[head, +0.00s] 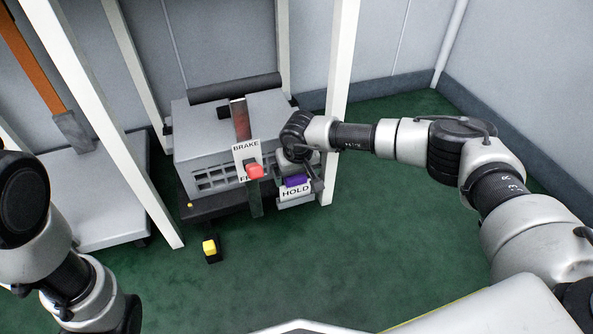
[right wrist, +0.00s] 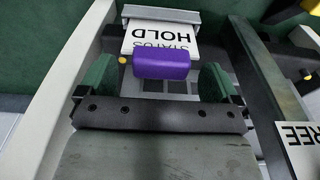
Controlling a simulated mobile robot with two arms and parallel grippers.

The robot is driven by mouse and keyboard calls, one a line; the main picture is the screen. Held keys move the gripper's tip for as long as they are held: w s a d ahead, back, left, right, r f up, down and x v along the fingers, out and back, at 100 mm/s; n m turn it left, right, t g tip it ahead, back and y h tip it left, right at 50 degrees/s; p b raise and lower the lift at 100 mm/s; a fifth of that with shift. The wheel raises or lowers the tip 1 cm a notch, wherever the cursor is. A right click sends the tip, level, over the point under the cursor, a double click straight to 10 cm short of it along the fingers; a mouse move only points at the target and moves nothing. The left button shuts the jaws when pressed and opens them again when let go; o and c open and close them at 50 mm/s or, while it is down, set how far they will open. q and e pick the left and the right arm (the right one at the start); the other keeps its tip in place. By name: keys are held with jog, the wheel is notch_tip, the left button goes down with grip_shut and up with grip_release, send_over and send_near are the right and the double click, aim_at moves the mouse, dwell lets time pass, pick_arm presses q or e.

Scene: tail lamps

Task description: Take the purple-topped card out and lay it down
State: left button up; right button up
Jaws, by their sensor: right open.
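The card is white, reads HOLD and has a purple top (head: 297,181). It sits in a pale holder low on the front right of the grey machine in the head view. In the right wrist view the card (right wrist: 160,38) appears upside down in its light holder (right wrist: 161,13), with the purple block nearest me. My right gripper (right wrist: 158,85) is open, its two green fingers on either side of the purple top with gaps showing. In the head view the right gripper (head: 301,170) is just above the card, partly hidden by its wrist. My left gripper is out of view.
A lever with a red knob (head: 254,171) and a BRAKE sign (head: 246,150) stand just left of the card. A white post (head: 340,95) rises close on the right. A yellow-topped pedal (head: 209,247) is low in front. The green floor at right is clear.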

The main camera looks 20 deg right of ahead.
jog(key=shift+f, duration=0.5)
jog(key=shift+c, duration=0.2)
jog(key=shift+w, duration=0.1)
jog(key=c, duration=1.1)
jog(key=shift+r, duration=0.1)
jog(key=shift+r+p, duration=1.05)
jog(key=shift+r, duration=0.45)
